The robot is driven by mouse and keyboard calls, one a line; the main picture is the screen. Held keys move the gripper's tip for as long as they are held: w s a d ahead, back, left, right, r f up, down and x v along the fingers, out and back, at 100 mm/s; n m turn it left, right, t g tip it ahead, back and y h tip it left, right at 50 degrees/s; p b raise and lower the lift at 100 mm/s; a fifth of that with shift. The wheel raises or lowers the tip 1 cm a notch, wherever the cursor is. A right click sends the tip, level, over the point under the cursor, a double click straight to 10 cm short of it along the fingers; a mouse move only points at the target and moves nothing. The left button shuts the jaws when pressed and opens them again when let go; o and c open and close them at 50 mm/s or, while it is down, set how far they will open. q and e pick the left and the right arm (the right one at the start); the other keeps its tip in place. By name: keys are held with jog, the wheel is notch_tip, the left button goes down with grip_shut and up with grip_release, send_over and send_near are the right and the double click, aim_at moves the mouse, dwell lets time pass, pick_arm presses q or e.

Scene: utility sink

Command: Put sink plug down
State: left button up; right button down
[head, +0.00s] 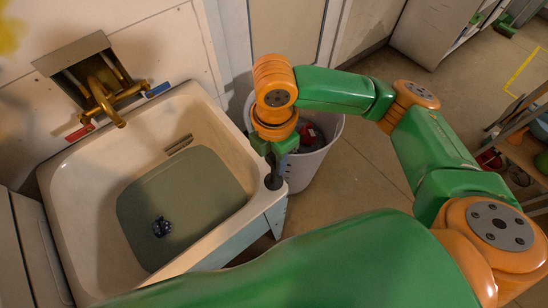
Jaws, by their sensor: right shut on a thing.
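My right gripper (273,164) points down at the right rim of the sink (65,187). It is shut on the sink plug (273,182), a small dark piece just below the fingers. The plug is at the sink's right rim; I cannot tell whether it touches the rim. The cream sink holds greenish murky water (190,195). A small dark blue item (162,227) shows in the water. My left gripper is not in view.
A brass tap (105,95) juts from the wall over the sink's back edge, with red and blue tags beside it. A white bin (318,165) with things inside stands right of the sink, beneath my right arm. A wooden shelf (525,155) stands far right.

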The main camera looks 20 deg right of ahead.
jog(key=shift+f, duration=0.55)
jog(key=shift+f, duration=0.15)
jog(key=shift+f, duration=0.4)
jog(key=c, duration=0.6)
grip_release()
notch_tip(320, 180, up, 13)
jog(key=shift+r+p, duration=0.1)
jog(key=shift+p, duration=0.35)
